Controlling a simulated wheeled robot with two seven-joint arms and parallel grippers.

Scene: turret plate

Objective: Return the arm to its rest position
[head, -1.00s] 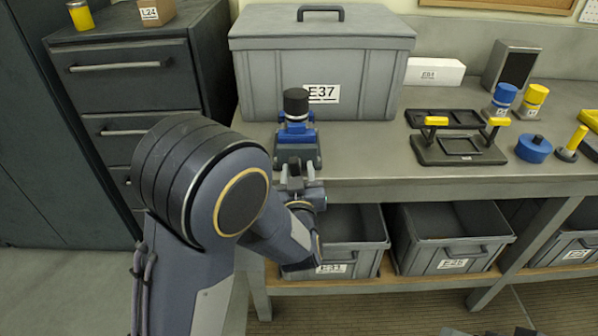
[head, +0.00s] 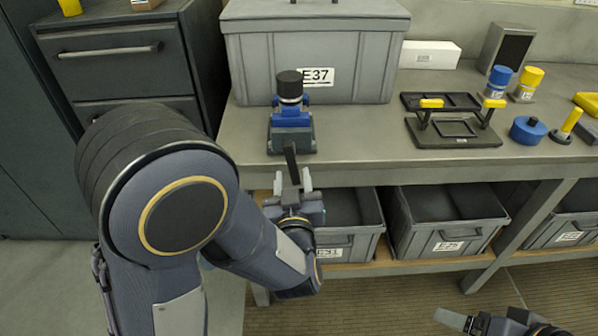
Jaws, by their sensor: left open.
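The turret device (head: 291,120), with a blue body, a black round top and a grey base, stands upright near the bench's front edge. A dark bar (head: 291,163) sticks out from its front toward me. My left gripper (head: 293,181) is open in front of the bench edge, below the turret. Its light fingers are on either side of the bar's near end in the picture; I cannot tell if they touch it. My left arm is bent in the left half of the view. My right gripper (head: 490,322) shows only in part at the bottom right; its fingers are unclear.
A lidded grey crate (head: 353,70) marked E37 stands behind the turret. A black stand (head: 455,137) with yellow grips, blue and yellow pieces and a white box (head: 430,54) lie to the right. Grey bins (head: 450,240) fill the shelf under the bench (head: 365,164).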

